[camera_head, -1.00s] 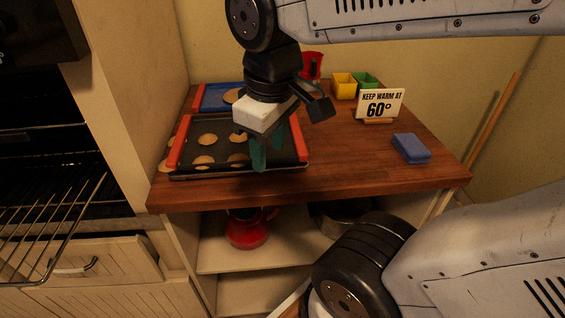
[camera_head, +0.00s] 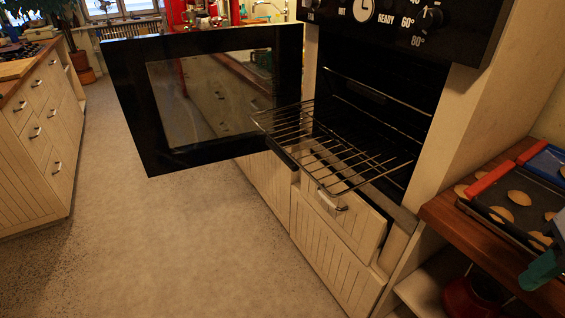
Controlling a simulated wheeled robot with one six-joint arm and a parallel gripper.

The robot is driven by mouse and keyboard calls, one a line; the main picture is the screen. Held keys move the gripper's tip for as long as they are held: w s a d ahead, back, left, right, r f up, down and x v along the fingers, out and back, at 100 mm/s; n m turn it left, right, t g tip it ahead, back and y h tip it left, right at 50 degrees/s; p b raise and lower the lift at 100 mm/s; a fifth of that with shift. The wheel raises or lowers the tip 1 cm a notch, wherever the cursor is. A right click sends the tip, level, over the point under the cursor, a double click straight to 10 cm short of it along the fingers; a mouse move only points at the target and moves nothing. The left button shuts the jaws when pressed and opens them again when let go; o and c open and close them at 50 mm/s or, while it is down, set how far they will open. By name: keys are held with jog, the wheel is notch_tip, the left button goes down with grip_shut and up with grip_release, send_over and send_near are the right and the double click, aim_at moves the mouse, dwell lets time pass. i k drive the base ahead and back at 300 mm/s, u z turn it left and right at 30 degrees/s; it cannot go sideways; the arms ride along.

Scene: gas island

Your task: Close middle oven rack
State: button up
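The wire oven rack (camera_head: 335,148) sticks out of the open oven (camera_head: 385,95), its front hanging over the drawer fronts. The oven door (camera_head: 125,95) is swung wide open to the left, with a dark frame and a glass pane. Inside the oven, another rack or rail line (camera_head: 385,93) shows above the pulled-out rack. My gripper shows only as a teal finger part (camera_head: 545,265) at the right edge, over the wooden counter, far from the rack. Its opening is cut off by the frame.
A baking tray of cookies (camera_head: 515,200) with red ends sits on the wooden counter (camera_head: 445,215) at right. A red pot (camera_head: 470,298) is on the shelf below. The drawer (camera_head: 345,225) under the oven stands slightly out. The floor (camera_head: 190,230) at left is clear.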

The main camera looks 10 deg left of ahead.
aim_at(292, 164)
jog(key=u, duration=0.9)
jog(key=k, duration=0.35)
jog(key=u, duration=0.4)
jog(key=i, duration=0.95)
jog(key=u, duration=0.1)
